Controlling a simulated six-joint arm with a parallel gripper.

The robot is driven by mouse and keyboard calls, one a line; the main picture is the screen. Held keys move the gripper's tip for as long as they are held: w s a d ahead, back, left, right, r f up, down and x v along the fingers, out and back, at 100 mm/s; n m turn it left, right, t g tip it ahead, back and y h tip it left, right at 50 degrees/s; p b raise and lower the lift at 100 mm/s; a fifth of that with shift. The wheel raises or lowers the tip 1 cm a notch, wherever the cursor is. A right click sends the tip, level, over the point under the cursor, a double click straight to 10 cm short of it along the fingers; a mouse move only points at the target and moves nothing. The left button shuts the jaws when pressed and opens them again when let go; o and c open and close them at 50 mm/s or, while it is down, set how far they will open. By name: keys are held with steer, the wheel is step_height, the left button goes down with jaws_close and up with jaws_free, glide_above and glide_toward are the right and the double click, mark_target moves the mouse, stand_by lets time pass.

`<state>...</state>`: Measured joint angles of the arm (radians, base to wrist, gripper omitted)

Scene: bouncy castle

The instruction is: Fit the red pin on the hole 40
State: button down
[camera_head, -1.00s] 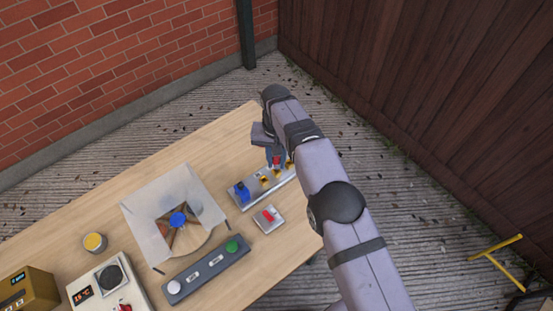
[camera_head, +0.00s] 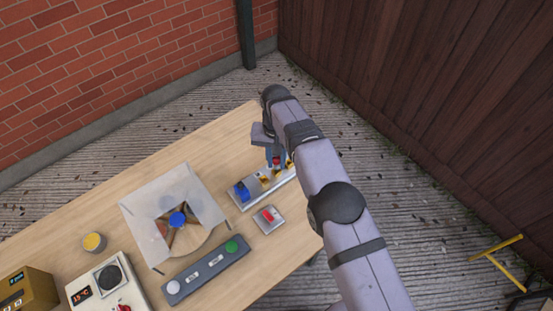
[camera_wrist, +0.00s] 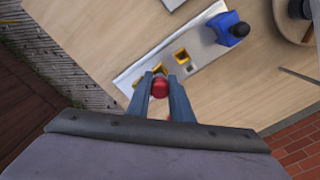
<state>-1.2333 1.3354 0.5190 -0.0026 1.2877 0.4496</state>
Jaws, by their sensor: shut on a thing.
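My gripper (camera_head: 276,154) is shut on the red pin (camera_wrist: 159,87), whose round red top shows between the two blue-grey fingers in the wrist view. The pin also shows as a small red spot in the head view (camera_head: 276,161). The pin is over the far part of a silver block (camera_head: 253,199) with yellow-rimmed square holes. One yellow-rimmed hole (camera_wrist: 182,57) lies open beside the fingers. The pin's lower end is hidden, so I cannot tell whether it is in a hole. No hole number is legible.
A blue piece (camera_head: 241,191) stands at the block's near-left end. A red switch (camera_head: 268,215), a grey button bar (camera_head: 206,270), a clear-walled fixture with a blue knob (camera_head: 178,219) and a hotplate (camera_head: 108,284) are on the table. The table's right edge is close to my arm.

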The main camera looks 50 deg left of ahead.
steer(key=shift+f+b, duration=1.1)
steer(key=shift+f, duration=0.05)
stand_by(2.3)
steer(key=c, duration=1)
jaws_free()
steer(key=shift+r, duration=0.1)
steer(key=shift+r+p, duration=2.5)
steer(key=shift+r, duration=1.1)
steer(key=shift+w, duration=0.1)
